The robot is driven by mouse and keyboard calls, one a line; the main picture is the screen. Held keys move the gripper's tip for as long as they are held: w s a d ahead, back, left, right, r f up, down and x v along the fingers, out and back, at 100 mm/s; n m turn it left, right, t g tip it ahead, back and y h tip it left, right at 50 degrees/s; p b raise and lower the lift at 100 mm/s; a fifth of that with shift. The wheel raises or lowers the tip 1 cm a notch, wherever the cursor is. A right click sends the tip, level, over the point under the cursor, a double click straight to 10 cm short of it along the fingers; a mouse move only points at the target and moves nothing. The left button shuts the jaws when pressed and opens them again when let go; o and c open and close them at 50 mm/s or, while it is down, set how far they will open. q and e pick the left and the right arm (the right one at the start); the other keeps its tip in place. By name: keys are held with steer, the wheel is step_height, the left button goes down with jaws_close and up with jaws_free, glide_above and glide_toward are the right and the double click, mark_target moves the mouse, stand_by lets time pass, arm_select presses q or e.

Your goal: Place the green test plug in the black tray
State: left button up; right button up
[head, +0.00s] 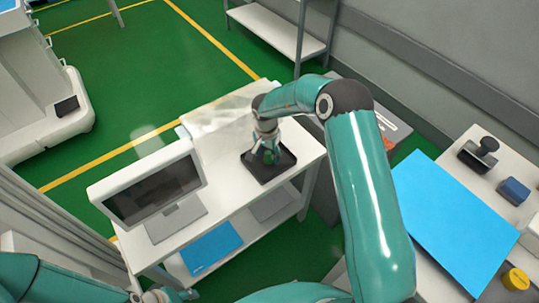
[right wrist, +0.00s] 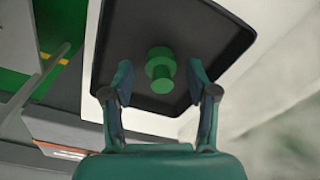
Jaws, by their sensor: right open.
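The green test plug (right wrist: 160,68) is in the black tray (right wrist: 225,22), and its green also shows in the head view (head: 268,157). The tray (head: 262,178) lies on the white table beside the monitor. My right gripper (head: 266,150) is above the tray with its fingers open. In the right wrist view, the fingertips (right wrist: 160,76) are on either side of the plug, with gaps between them and it. At the bottom left of the head view, part of my left arm shows, and its gripper's fingers cannot be made out.
A monitor (head: 153,186) stands on the white table left of the tray. A blue item (head: 211,248) lies on the shelf below. On the right, another table holds a blue mat (head: 455,222), a dark device (head: 479,153), a blue box (head: 514,191) and a yellow item (head: 516,279).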

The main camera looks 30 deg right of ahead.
mark_target(267, 159)
step_height(267, 159, up, 11)
steer(key=p, duration=0.1)
steer(key=shift+s+a, duration=0.25)
steer(key=shift+a, duration=0.05)
steer(key=shift+f, duration=0.1)
